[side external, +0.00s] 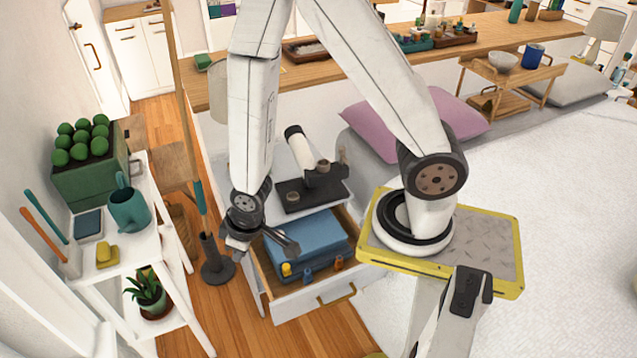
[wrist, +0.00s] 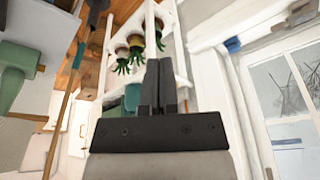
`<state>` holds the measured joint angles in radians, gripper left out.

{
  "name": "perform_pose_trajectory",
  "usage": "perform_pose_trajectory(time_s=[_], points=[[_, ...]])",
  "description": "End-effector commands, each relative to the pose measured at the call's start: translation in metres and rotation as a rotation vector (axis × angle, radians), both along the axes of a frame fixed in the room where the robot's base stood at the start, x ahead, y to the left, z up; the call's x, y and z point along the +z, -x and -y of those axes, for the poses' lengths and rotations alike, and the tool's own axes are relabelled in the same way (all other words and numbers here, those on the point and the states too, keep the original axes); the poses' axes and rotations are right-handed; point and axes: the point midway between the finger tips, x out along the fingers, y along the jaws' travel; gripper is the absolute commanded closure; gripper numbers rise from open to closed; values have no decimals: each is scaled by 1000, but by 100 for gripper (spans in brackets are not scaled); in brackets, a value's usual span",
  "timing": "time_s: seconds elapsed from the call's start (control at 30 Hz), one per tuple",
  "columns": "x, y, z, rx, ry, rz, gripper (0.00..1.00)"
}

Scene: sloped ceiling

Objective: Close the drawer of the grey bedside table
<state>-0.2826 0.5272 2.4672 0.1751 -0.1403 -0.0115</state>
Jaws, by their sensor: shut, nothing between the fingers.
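The bedside table (side external: 338,192) stands in the middle of the side external view, partly hidden by my arm. Its drawer (side external: 305,301) is pulled out towards the bottom of the picture. A blue case (side external: 305,243) and small yellow and orange items lie inside. My gripper (side external: 292,247) is shut and empty. It appears over the left part of the drawer, behind the drawer front in the picture; I cannot tell its height or any contact. The wrist view shows its shut fingers (wrist: 158,88), but not the drawer.
A white shelf (side external: 142,248) with a teal watering can (side external: 129,208) and plants stands left. A dark floor stand (side external: 216,266) is close to the drawer's left side. A yellow-edged platform (side external: 490,250) under my arm is at right. Wooden floor shows before the drawer.

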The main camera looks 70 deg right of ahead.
Motion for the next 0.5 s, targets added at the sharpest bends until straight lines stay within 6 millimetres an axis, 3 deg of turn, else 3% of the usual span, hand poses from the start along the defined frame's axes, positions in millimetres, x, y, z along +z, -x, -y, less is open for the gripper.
perform_pose_trajectory(time_s=[0.5], points=[[-98,36,-32,97,76,58,100]])
